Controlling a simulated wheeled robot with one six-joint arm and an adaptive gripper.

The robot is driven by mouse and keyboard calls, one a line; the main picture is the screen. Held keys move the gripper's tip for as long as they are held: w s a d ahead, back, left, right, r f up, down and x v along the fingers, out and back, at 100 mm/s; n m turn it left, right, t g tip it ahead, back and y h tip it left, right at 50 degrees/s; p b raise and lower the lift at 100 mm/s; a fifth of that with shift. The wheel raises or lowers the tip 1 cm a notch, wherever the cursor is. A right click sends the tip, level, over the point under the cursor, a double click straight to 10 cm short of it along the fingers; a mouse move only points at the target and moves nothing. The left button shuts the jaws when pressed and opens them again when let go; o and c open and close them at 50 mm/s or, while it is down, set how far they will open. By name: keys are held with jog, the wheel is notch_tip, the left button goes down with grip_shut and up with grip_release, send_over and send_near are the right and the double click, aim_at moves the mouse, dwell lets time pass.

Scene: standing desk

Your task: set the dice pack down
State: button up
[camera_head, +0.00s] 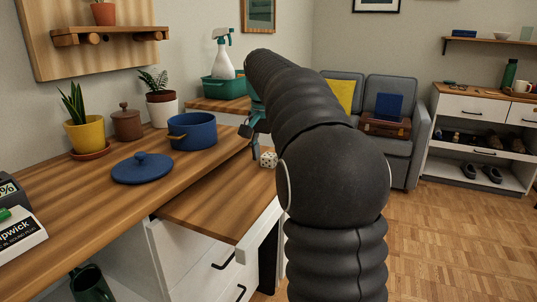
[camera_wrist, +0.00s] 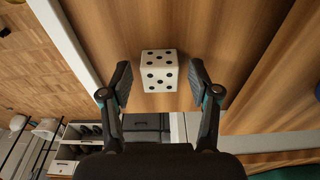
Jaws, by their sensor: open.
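The dice pack is a white cube with black dots. In the head view the dice pack (camera_head: 268,159) rests on the lower wooden surface (camera_head: 215,208), near its far end and beside my arm. In the wrist view the dice pack (camera_wrist: 159,71) lies between my two fingers. My gripper (camera_wrist: 160,82) is open, with a visible gap between each finger and the cube. In the head view my gripper (camera_head: 253,140) is partly hidden behind my arm; its fingers show just left of the cube.
On the higher desk top stand a blue pot (camera_head: 193,132), its blue lid (camera_head: 142,168), a brown jar (camera_head: 127,122) and potted plants. A green caddy (camera_head: 224,90) with a spray bottle stands behind. The front part of the lower surface is clear.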

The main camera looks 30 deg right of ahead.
notch_tip(320, 180, up, 12)
jog(key=s+a+p, duration=0.1)
jog(key=p, duration=0.2)
jog(key=shift+a, duration=0.2)
